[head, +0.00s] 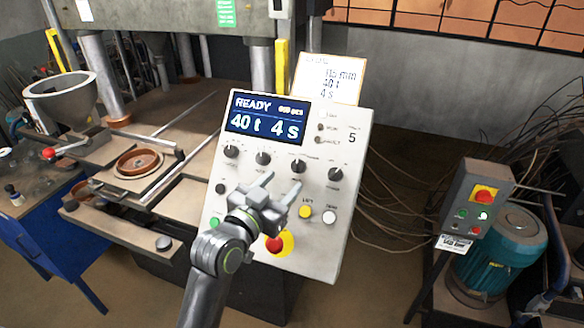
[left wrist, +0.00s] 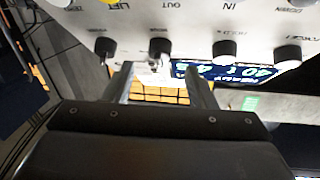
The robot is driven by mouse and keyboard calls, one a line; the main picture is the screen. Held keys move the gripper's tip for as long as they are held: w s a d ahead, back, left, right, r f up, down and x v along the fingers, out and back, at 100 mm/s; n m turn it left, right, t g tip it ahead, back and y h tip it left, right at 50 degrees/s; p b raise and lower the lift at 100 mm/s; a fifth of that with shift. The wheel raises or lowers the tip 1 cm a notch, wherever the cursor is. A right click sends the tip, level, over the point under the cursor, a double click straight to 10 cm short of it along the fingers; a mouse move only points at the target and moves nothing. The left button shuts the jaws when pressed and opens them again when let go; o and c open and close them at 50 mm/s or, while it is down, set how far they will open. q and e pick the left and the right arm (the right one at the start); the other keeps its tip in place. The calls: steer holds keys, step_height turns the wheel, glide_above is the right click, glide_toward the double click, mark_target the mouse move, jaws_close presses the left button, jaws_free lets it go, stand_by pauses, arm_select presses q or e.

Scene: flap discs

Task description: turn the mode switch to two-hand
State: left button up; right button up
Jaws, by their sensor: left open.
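The pale control panel (head: 318,252) stands tilted in the middle of the head view, with a row of dark rotary knobs below its blue display (head: 266,117). The third knob from the left (head: 298,166) and the rightmost knob (head: 335,174) are both in clear view. I cannot read the labels well enough to tell which is the mode switch or its setting. My left gripper (head: 282,186) is open and empty in front of the panel, just below the knobs. In the left wrist view, upside down, one knob (left wrist: 160,47) appears between the spread fingers (left wrist: 160,85), apart from them.
A red emergency stop (head: 274,244), a yellow button (head: 305,212) and a white button (head: 329,216) are close to my left gripper. A press with a round brown mould (head: 138,162) stands left. A grey switch box (head: 473,205) and teal motor (head: 497,250) stand right.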

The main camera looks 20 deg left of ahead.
mark_target(292, 173)
arm_select(q)
steer(key=shift+p+x, duration=0.75)
steer(key=shift+x, duration=1.9)
steer(key=c, duration=1)
steer(key=shift+o, duration=0.2)
